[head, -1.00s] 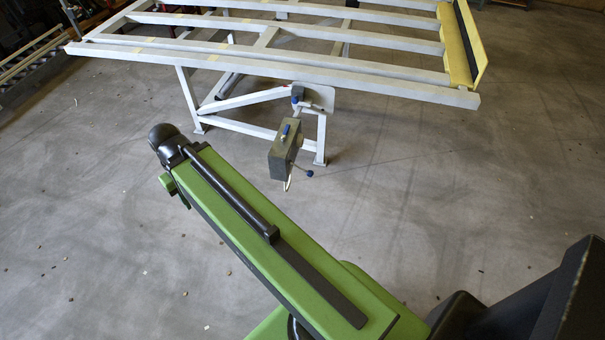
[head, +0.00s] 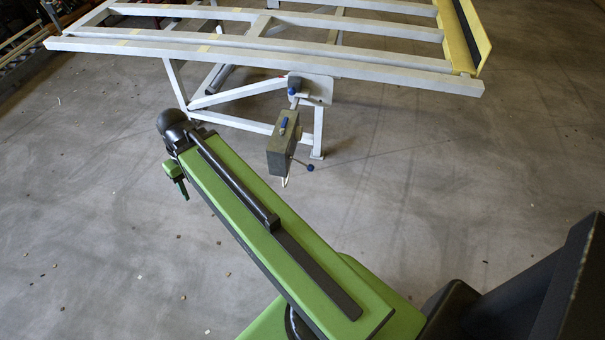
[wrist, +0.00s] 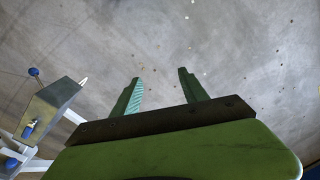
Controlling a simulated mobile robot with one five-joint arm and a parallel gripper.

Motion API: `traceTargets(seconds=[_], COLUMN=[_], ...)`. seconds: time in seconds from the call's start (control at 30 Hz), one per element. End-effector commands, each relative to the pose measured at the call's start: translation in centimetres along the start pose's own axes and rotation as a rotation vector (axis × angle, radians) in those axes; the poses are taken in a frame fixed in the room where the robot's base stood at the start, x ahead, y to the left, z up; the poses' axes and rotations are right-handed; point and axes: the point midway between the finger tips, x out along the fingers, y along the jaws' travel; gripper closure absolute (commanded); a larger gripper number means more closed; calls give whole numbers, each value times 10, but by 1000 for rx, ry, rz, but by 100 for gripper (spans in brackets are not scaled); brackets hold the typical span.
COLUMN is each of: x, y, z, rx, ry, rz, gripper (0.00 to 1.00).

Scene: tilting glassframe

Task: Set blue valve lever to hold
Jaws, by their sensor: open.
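A grey valve box (head: 281,148) hangs below the near side of the white tilting frame. A thin lever with a blue ball end (head: 310,168) sticks out to its right and slightly down. A blue handle (head: 283,126) lies on the box's upper part. In the wrist view the box (wrist: 50,105) is at the left, with the blue ball (wrist: 34,72) beyond it. My gripper (wrist: 160,82) is open, its two green fingers apart with only floor between them. It is well to the side of the box and touches nothing. In the head view my arm mostly hides it.
The white frame (head: 255,59) spans the top of the head view on white legs, with a yellow end piece (head: 457,40) at right. A blue knob (head: 292,91) sits on the frame above the box. The concrete floor (head: 430,180) around is clear but for small crumbs.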

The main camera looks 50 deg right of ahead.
Motion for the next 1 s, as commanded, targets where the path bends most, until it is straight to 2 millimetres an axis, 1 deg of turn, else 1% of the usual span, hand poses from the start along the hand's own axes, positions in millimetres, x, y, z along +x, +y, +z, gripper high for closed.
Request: traceTargets(seconds=[0.03,0.07,0.1,0.17,0.2,0.27,0.3,0.37,0.4,0.47,0.5,0.57,0.6,0.67,0.7,0.73,0.8,1.0], x=[51,68,89,117,136,162,180,206,222,247,263,286,302,324,338,346,363,398], y=[22,30,40,54,64,80,90,107,118,136,148,167,180,199,212,221,241,285], z=[-4,-6,-8,-12,-14,-17,-19,-21,-23,-25,-26,-27,-27,-27,-27,-27,-25,-18], rx=[16,18,18,15,15,13,11,10,7,4,1,-4,-7,-12,-16,-18,-26,-43], ry=[2,5,9,19,29,47,62,87,106,139,164,204,232,278,310,333,385,506], rz=[-34,-59,-95,-148,-182,-233,-267,-315,-346,-392,-420,-462,-489,-526,-548,-563,-591,-644], gripper=[48,48,48,48,48,48,48,48,48,48,48,48,48,48,48,48,48,48])
